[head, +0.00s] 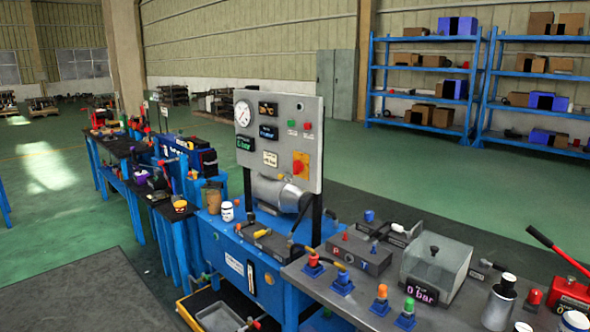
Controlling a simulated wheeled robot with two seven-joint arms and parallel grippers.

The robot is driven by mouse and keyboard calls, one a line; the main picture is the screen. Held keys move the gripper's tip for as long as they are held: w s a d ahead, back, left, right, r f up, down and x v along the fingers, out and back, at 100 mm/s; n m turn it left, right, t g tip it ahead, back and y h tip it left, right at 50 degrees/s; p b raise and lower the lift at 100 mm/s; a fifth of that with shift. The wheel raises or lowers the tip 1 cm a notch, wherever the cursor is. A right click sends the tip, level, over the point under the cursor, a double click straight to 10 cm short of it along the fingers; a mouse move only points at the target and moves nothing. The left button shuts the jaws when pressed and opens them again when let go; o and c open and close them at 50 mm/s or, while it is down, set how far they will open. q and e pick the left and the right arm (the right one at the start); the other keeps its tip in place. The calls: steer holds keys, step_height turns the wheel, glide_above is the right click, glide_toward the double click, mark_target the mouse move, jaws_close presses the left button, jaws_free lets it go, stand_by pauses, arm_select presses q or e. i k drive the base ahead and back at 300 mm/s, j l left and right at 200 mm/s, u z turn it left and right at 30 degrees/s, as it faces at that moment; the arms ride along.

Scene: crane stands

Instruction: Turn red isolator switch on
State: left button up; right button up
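A red rotary switch (298,167) sits on an orange-yellow plate at the lower right of an upright grey control panel (282,150). The switch is small in the view, and I cannot tell its exact handle angle. The panel also carries a round white gauge (242,113), a green button (291,124), a red button (307,126) and several small displays, one reading bar. Neither of my grippers is in view.
The panel stands on black posts above a blue bench (215,245). A grey worktop (385,312) at front right holds valves, coloured knobs, a clear-covered box (436,262) and a red hand pump (570,293). Blue shelves (425,85) stand behind. Green floor right of the panel is free.

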mark_target(297, 166)
steer(key=i+j+z, duration=0.25)
steer(key=i+j, duration=0.25)
steer(key=i+j+z, duration=0.15)
steer(key=j, duration=0.3)
steer(key=i+j+z, duration=0.1)
steer(key=i+j, duration=0.2)
steer(key=i+j+z, duration=0.15)
steer(key=j, duration=0.25)
steer(key=i+j+z, duration=0.1)
steer(key=i+j, duration=0.15)
steer(key=j, duration=0.15)
steer(key=i+j+z, duration=0.15)
steer(key=j, duration=0.25)
